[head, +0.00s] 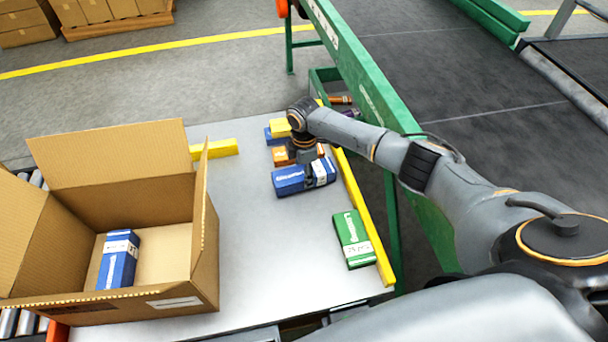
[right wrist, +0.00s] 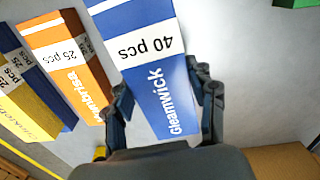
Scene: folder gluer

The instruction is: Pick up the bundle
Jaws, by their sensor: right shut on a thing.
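A blue bundle with a white band (head: 289,181) is at the middle of the grey table, and my right gripper (head: 307,162) is over it. In the right wrist view the blue bundle (right wrist: 160,75) reads "Gleamwick" and "40 pcs". The two fingers of my right gripper (right wrist: 163,92) are on either side of it, shut on it. I cannot tell whether it is clear of the table. My left gripper is not in view.
Behind it are an orange bundle (right wrist: 66,58) and yellow (head: 280,127) and blue ones. A green bundle (head: 352,239) lies at the right by a yellow rail (head: 365,218). An open carton (head: 190,285) at the left holds one blue bundle (head: 119,261). The table's middle front is clear.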

